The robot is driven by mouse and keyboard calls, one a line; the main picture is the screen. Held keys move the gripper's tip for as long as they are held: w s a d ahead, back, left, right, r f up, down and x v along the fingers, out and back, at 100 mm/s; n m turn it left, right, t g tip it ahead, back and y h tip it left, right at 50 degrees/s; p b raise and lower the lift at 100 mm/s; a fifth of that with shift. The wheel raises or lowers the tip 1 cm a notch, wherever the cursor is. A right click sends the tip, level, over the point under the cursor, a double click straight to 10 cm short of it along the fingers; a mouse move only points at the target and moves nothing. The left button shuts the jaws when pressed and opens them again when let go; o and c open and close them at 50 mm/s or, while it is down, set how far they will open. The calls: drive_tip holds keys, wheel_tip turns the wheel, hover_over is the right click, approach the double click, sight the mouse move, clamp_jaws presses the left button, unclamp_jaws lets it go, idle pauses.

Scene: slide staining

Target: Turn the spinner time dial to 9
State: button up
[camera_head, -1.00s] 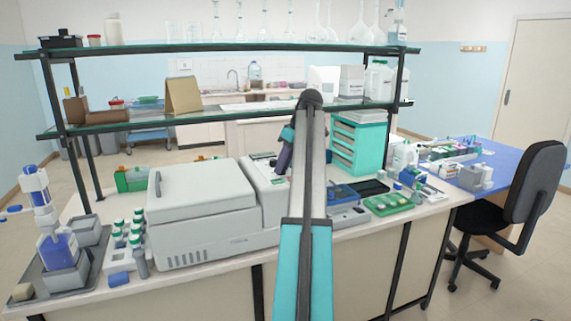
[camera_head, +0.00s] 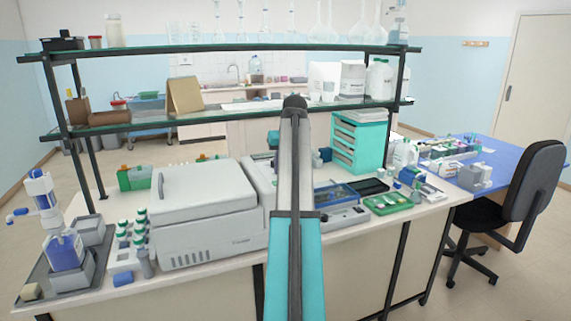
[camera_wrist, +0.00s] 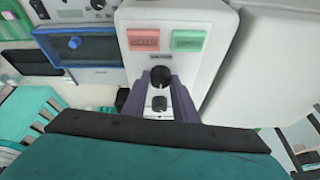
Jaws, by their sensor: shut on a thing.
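In the wrist view, the spinner's pale control panel (camera_wrist: 204,75) carries a red button (camera_wrist: 143,40), a green button (camera_wrist: 187,40) and two black dials in a column. The upper black dial (camera_wrist: 160,77) sits under a small label too blurred to read. The lower black dial (camera_wrist: 159,103) lies nearer my palm. My gripper (camera_wrist: 161,75) has its purple-grey fingers on both sides of the upper dial and is shut on it. The dial's number setting cannot be read. In the head view, my arm hides the gripper and most of the panel beside the grey spinner lid (camera_head: 203,186).
A blue-framed tray (camera_head: 336,193) and a green tray (camera_head: 388,204) stand right of the panel. A teal drawer unit (camera_head: 358,142) stands behind them. Green-capped bottles (camera_head: 139,220) stand at the left. A glass shelf (camera_head: 230,113) spans the bench above.

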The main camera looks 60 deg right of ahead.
drive_tip(key=shift+m, duration=0.4)
drive_tip(key=shift+d, duration=0.1)
drive_tip(key=o, duration=1)
drive_tip(key=shift+o, duration=0.2)
drive_tip(key=b+v, duration=0.2)
drive_tip(key=v, duration=1.2)
drive_tip(key=shift+w, duration=0.25)
